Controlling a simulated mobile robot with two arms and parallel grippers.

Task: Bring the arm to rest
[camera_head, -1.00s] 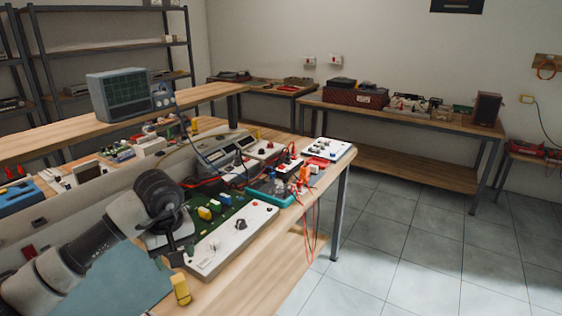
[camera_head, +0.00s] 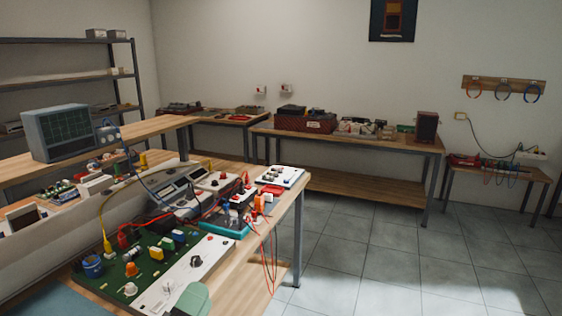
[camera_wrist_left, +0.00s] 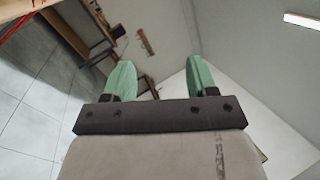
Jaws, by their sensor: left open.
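My left gripper (camera_wrist_left: 160,78) shows in the left wrist view with its two green fingers spread wide apart and nothing between them. In the head view only a green finger of it (camera_head: 193,301) shows at the bottom edge, in front of the white-and-green circuit board (camera_head: 178,277) on the workbench. The rest of the left arm is out of the head view. The wrist view is tilted and looks past the fingers to the wall and floor. My right gripper is in neither view.
The near workbench (camera_head: 258,228) is crowded with meters, boards and a teal tray (camera_head: 215,228); red leads hang over its right edge. An oscilloscope (camera_head: 62,133) stands on the raised shelf. The tiled floor (camera_head: 380,262) to the right is clear up to the back tables.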

